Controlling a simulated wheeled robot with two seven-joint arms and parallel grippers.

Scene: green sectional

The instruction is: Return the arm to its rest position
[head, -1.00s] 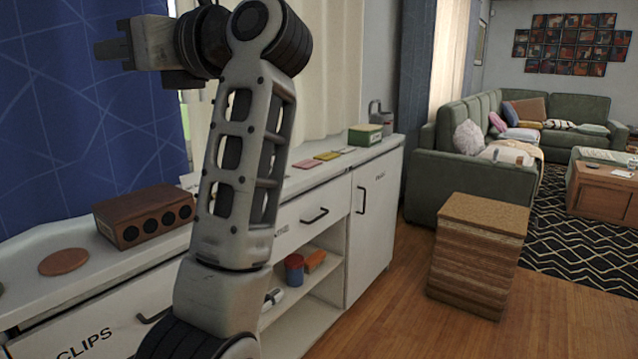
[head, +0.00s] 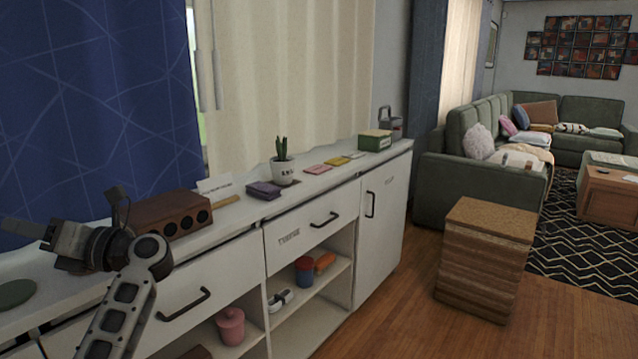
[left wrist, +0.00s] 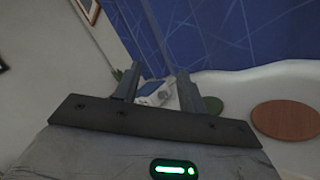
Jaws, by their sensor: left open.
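My left arm (head: 122,310) is folded low at the left of the head view, in front of the white cabinet. Its gripper (head: 28,230) points left over the cabinet top, near the blue curtain. In the left wrist view the two fingers of my left gripper (left wrist: 160,82) stand apart. Nothing is held between them; a small white and blue object (left wrist: 153,93) shows in the background there. My right gripper is in neither view.
On the white cabinet top (head: 232,222) are a brown speaker-like box (head: 172,216), a potted cactus (head: 284,168), cards, a green box (head: 375,140) and a green disc (head: 14,293). A brown disc (left wrist: 288,118) shows in the wrist view. A wooden block (head: 485,258) stands on open floor.

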